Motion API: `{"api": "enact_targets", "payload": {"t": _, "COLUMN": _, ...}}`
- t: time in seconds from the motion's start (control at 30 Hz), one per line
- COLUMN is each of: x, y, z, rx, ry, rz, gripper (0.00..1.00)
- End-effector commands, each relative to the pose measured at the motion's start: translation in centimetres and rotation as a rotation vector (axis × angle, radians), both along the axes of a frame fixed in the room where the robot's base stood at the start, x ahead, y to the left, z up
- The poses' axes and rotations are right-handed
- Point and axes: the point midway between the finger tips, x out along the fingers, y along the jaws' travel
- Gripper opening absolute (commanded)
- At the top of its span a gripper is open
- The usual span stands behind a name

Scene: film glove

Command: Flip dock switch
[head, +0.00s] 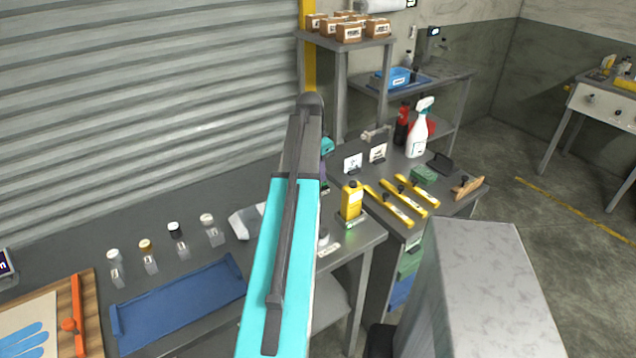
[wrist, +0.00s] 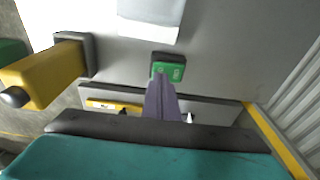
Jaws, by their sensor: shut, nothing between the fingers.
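A small green box (wrist: 169,70) with pale markings sits on a dark base in the wrist view; it looks like the dock switch, but I cannot be sure. My gripper (wrist: 160,78) is shut and empty, its purple-grey fingers pointing at the green box. The fingertips overlap its lower edge in the picture; I cannot tell whether they touch it. In the head view my teal arm hides the gripper's tip and the green box.
A yellow bottle (head: 352,200) stands near the bench corner, and shows left of the fingers in the wrist view (wrist: 48,75). Yellow-handled tools (head: 400,200) and a spray bottle (head: 418,135) are farther right. A blue tray (head: 180,300) and small vials lie left. A shutter (head: 150,100) backs the bench.

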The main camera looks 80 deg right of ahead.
Motion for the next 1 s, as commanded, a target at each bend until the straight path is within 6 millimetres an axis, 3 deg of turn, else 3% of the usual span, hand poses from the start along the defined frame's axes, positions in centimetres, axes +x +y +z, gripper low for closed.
{"api": "enact_targets", "payload": {"t": 1.0, "x": -0.05, "y": 0.0, "z": -1.05, "rx": 0.0, "ry": 0.0, "rz": -0.001, "gripper": 0.0}}
